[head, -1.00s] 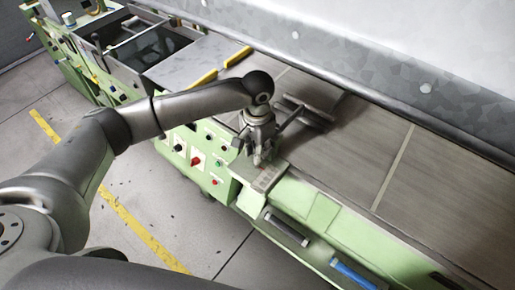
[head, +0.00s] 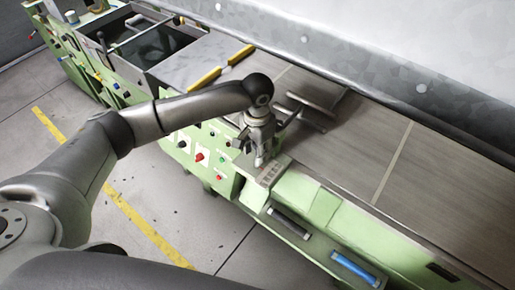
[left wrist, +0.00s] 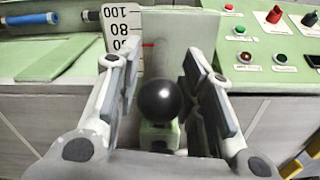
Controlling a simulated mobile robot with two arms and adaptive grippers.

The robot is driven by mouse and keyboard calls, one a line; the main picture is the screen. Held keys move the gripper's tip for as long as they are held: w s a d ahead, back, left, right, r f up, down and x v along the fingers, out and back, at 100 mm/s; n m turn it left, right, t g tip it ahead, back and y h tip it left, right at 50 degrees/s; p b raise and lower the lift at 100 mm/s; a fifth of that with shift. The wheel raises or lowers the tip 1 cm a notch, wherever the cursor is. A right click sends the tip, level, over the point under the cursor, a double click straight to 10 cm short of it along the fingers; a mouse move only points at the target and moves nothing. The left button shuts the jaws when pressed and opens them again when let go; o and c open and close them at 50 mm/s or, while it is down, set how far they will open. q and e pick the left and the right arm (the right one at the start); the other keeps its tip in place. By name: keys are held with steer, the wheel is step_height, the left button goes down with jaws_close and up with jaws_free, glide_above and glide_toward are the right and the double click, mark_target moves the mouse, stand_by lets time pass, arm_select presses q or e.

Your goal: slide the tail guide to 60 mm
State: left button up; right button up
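The tail guide appears to be the grey bar assembly (head: 308,108) on the machine's belt table in the head view, partly behind my arm. My left gripper (head: 259,162) points down at the green front edge beside a small scale plate (head: 271,173). In the left wrist view, a black ball knob (left wrist: 160,98) sits between the two fingers of that gripper (left wrist: 159,108), with a gap on each side. The white scale (left wrist: 124,16) behind shows 100 and 80; lower numerals are partly hidden by a finger. My right gripper is not in view.
A control panel with red and green buttons (head: 205,158) is left of the gripper. Blue-handled (head: 352,268) and grey (head: 290,222) recessed parts lie along the green front. Yellow bars (head: 204,79) lie on the table further back. A grey wall (head: 400,70) bounds the far side.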

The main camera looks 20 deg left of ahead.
arm_select(q)
steer(key=shift+r, duration=0.15)
step_height(320, 180, up, 12)
steer(key=shift+f, duration=0.15)
stand_by(0.5)
